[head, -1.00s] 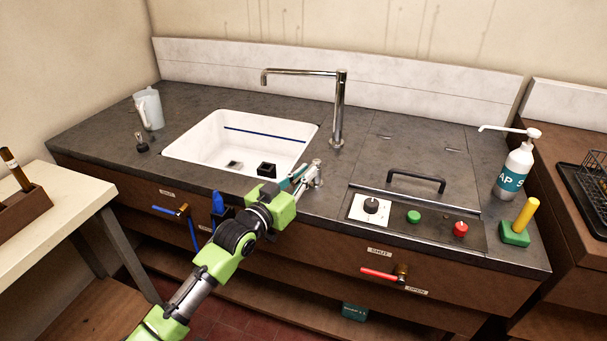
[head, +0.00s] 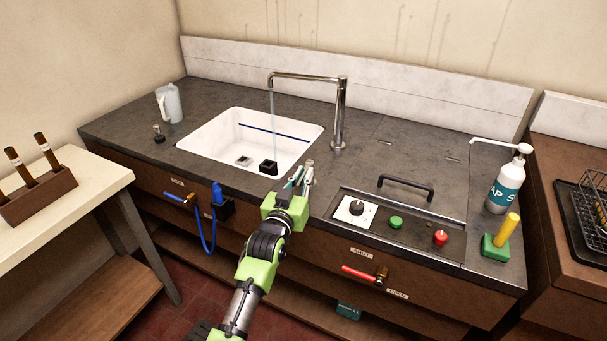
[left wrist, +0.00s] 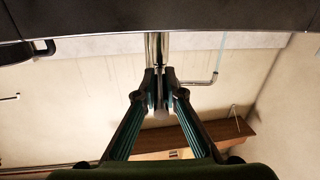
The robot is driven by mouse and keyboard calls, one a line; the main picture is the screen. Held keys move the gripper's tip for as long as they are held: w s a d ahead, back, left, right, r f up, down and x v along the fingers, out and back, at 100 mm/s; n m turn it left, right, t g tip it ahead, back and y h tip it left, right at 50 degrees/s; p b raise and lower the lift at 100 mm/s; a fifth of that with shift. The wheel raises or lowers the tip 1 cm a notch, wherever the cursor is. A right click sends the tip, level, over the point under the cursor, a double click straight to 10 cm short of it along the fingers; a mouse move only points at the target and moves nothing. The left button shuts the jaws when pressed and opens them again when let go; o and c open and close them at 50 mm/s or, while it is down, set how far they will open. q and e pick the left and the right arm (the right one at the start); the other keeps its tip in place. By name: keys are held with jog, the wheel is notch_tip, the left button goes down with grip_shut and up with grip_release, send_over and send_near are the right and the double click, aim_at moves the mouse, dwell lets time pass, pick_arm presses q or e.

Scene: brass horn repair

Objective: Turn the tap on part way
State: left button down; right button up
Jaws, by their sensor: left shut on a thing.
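The chrome tap (head: 341,115) stands upright behind the sink's right corner, its spout reaching left over the white sink (head: 208,142). A thin stream of water (head: 272,103) falls from the spout into the sink; it also shows in the left wrist view (left wrist: 221,48). My left gripper (head: 302,174) is at the counter by the sink's front right corner, shut on the tap's small metal handle (head: 309,163). In the left wrist view the fingertips (left wrist: 159,88) close around the handle (left wrist: 160,108), partly hiding it. My right gripper is not in view.
Right of the gripper are a control panel with a knob (head: 356,207), a green button (head: 396,222) and a red button (head: 440,237), and a black bar handle (head: 407,183). A soap bottle (head: 506,184) stands further right. A jug (head: 168,104) stands at the left.

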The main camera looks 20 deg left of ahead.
pick_arm(q)
jog(key=c, duration=2.1)
grip_release()
jog(key=shift+r, duration=0.2)
jog(key=shift+d+f, duration=0.1)
jog(key=shift+s, duration=0.1)
jog(key=s, duration=1.1)
jog(key=shift+s, duration=0.4)
